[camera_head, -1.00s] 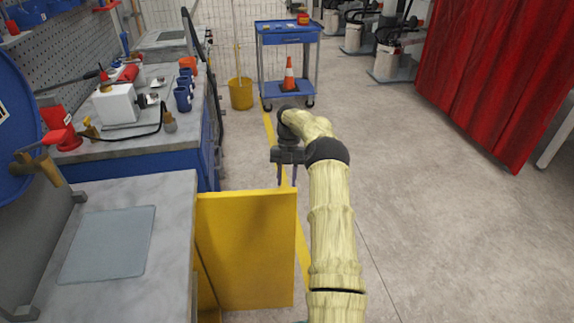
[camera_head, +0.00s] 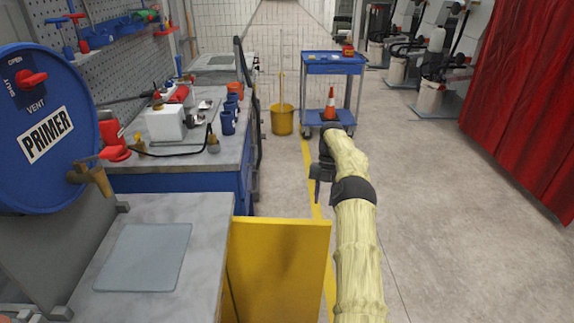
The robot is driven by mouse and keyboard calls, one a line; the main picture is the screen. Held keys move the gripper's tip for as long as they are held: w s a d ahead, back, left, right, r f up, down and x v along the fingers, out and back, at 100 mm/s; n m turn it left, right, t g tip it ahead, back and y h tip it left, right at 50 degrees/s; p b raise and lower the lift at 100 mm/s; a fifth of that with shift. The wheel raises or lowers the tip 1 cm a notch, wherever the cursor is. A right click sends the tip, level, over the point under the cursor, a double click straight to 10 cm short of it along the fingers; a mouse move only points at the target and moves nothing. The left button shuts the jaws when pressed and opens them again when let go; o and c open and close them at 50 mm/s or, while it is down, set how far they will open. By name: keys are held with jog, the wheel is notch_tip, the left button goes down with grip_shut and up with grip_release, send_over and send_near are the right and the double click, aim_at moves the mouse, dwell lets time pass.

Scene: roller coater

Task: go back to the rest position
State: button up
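My arm, in a pale yellow sleeve, reaches forward from the bottom right of the head view. My gripper (camera_head: 318,189) is at its far end and points down over the floor, beside the yellow floor line. It is seen small and from the side, so the gap between its fingers cannot be made out. I see nothing hanging from it. It is apart from the benches and from the yellow cabinet door.
A yellow door (camera_head: 277,268) stands open just left of my arm. A grey bench (camera_head: 205,222) with a flat plate (camera_head: 143,257) and a blue primer drum (camera_head: 42,130) are at left. A blue cart (camera_head: 335,70) with a cone is ahead. Open floor lies right, before a red curtain (camera_head: 530,95).

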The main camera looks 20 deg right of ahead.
notch_tip(320, 180, up, 7)
jog(key=m+t+h, duration=0.2)
jog(key=m+h, duration=0.1)
jog(key=m, duration=0.7)
send_over(273, 219)
jog(key=shift+f, duration=0.1)
jog(key=s+a+m+t, duration=0.2)
jog(key=s+a+m, duration=0.1)
jog(key=s+m, duration=0.75)
jog(key=s+a+m+t, duration=0.2)
jog(key=s+a+m, duration=0.35)
jog(key=s, duration=0.75)
notch_tip(273, 219, up, 14)
jog(key=s+d+m+p, duration=0.1)
jog(key=m+p, duration=0.1)
jog(key=p, duration=1.1)
jog(key=shift+d+p, duration=0.2)
jog(key=shift+p, duration=0.1)
jog(key=shift+a, duration=0.1)
